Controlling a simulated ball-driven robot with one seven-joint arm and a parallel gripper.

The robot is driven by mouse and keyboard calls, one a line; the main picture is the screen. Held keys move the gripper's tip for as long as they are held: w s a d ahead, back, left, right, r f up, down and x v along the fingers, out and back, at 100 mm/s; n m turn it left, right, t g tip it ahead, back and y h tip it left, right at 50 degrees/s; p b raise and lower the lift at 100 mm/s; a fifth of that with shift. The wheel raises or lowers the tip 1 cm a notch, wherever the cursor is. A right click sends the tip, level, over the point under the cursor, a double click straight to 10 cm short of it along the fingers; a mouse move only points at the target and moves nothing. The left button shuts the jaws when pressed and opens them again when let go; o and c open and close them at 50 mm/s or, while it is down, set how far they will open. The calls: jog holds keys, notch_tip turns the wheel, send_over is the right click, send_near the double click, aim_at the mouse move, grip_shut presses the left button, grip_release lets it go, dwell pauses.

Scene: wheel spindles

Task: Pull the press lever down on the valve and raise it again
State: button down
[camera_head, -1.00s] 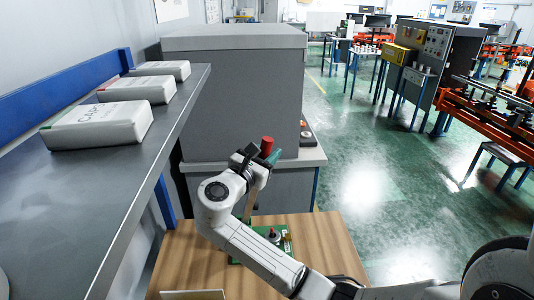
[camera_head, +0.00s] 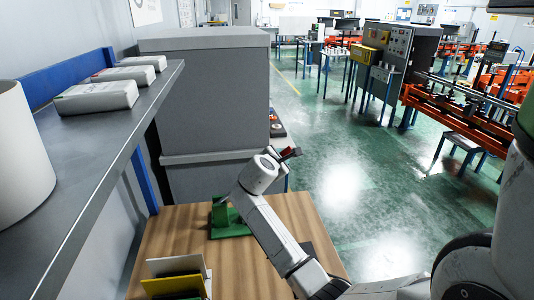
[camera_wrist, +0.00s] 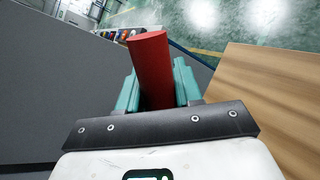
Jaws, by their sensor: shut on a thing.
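The red lever grip (camera_wrist: 152,70) stands between the two teal fingers of my gripper (camera_wrist: 157,88) in the wrist view, and the jaws are shut on it. In the head view a small red part of the grip (camera_head: 289,153) shows at the end of my wrist, above the table. My gripper's fingers are mostly hidden there. The green valve base (camera_head: 231,228) with an upright green block lies on the wooden table, left of my forearm. The lever's shaft and its joint to the valve are hidden behind my arm.
A grey shelf (camera_head: 95,130) with white boxes and a white cylinder (camera_head: 18,140) runs along the left. A grey cabinet (camera_head: 210,95) stands behind.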

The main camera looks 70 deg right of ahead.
jog(key=shift+s+d+f+m+t+y+b, duration=0.2)
jog(key=shift+s+d+f+m+t+y, duration=0.4)
jog(key=shift+f, duration=2.2)
jog(key=shift+s+d+f+m+t+y+b, duration=0.2)
jog(key=shift+s+f+m+t+y, duration=0.55)
jog(key=shift+f, duration=2.05)
jog(key=shift+s+d+f+m+t+y+b, duration=0.15)
jog(key=shift+s+d+f+m+t+y, duration=0.55)
jog(key=shift+f, duration=2.1)
jog(key=shift+s+a+g+h, duration=0.2)
jog(key=shift+g+h, duration=0.05)
jog(key=shift+h, duration=0.1)
jog(key=c, duration=0.8)
grip_release()
jog(key=shift+c, duration=0.2)
jog(key=shift+r, duration=0.1)
jog(key=v, duration=1)
jog(key=shift+a+r, duration=0.15)
jog(key=shift+a, duration=0.15)
jog(key=shift+s, duration=0.15)
